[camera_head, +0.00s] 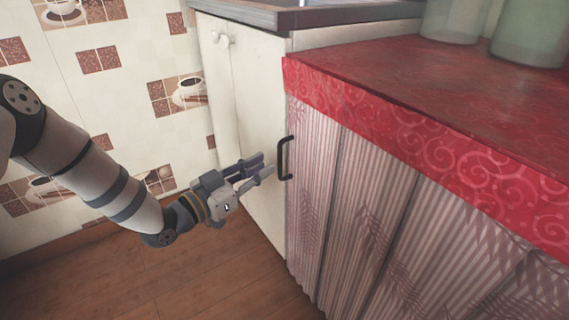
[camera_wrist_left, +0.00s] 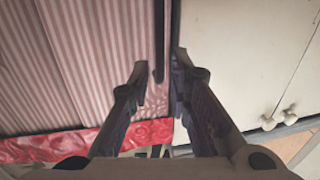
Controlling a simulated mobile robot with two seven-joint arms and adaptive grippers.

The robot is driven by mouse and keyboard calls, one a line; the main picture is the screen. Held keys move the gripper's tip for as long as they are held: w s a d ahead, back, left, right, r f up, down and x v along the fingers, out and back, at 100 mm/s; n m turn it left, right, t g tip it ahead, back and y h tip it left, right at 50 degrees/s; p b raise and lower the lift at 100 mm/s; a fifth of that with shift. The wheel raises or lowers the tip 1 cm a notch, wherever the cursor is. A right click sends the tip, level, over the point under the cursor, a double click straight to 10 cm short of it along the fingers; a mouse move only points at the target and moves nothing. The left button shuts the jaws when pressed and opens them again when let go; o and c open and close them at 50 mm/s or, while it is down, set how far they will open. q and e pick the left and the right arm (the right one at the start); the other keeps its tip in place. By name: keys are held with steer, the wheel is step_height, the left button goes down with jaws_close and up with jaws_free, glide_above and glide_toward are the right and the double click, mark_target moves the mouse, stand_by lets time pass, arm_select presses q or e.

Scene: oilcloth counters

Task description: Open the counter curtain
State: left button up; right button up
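The counter curtain (camera_head: 345,215) is striped pink-grey cloth hanging in folds below the red patterned oilcloth, and looks closed. It also fills the left of the left wrist view (camera_wrist_left: 80,60). A dark upright bar handle (camera_head: 286,158) is at its left edge, beside the white cabinet. My left gripper (camera_head: 265,166) is open and empty, its fingertips just short of the handle in the head view. In the left wrist view the handle (camera_wrist_left: 159,45) lines up between the two spread fingers (camera_wrist_left: 160,68); I see no contact. My right gripper is in neither view.
A white cabinet (camera_head: 255,130) with knobs stands left of the curtain, under a dark-edged worktop (camera_head: 330,15). Greenish glass jars (camera_head: 530,35) stand on the red oilcloth top (camera_head: 420,75). The wooden floor (camera_head: 220,275) in front is clear.

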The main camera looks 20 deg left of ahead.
arm_select(q)
steer(key=b+x, duration=0.1)
steer(key=x, duration=0.5)
steer(key=shift+w+f+b, duration=0.15)
steer(key=shift+b, duration=0.2)
steer(key=shift+d, duration=0.1)
jaws_close()
